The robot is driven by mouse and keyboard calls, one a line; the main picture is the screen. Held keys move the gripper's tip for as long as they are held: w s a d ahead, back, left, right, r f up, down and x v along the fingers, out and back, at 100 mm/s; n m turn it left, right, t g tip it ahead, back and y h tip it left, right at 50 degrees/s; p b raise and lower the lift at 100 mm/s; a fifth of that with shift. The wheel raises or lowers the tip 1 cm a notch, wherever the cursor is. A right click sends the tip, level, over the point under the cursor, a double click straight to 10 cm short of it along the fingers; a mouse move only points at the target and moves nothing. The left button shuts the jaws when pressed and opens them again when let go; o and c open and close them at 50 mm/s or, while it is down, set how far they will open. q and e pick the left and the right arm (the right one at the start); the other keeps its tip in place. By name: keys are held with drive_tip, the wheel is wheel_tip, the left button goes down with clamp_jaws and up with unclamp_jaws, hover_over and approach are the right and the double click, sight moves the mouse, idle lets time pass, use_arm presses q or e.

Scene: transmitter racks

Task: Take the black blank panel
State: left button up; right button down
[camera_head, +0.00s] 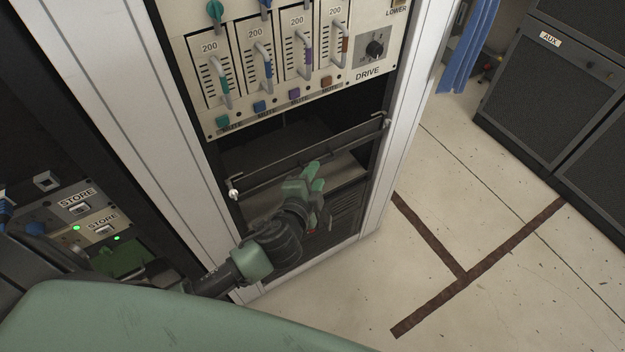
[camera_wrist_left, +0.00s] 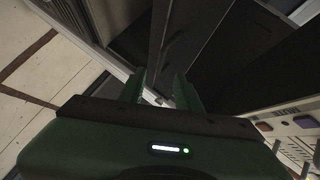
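The black blank panel (camera_head: 290,165) is a narrow dark strip across the rack opening, below the fader unit. A pale knob shows at its left end and a small fastener at its right end. My left gripper (camera_head: 315,178) is in front of the rack, with its green fingertips at the panel's lower edge, right of its middle. In the left wrist view, the fingers of my left gripper (camera_wrist_left: 160,92) are apart, and a dark strip (camera_wrist_left: 160,45) runs up from between them. Contact cannot be told. My right gripper is not in view.
The fader unit (camera_head: 280,60) with levers and a drive knob is above the panel. White rack posts (camera_head: 400,120) flank the opening. Units marked STORE (camera_head: 80,205) are at left. A dark AUX cabinet (camera_head: 550,90) stands at right. The floor (camera_head: 480,210) between is clear.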

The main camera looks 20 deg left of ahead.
sight(322, 164)
use_arm(q)
drive_tip(key=x, duration=0.6)
drive_tip(key=shift+f, duration=0.1)
clamp_jaws()
idle(1.0)
drive_tip(key=shift+r+p, duration=1)
drive_tip(key=shift+p, duration=0.05)
idle(0.4)
drive_tip(key=shift+s+d, duration=0.1)
drive_tip(key=shift+d, duration=0.05)
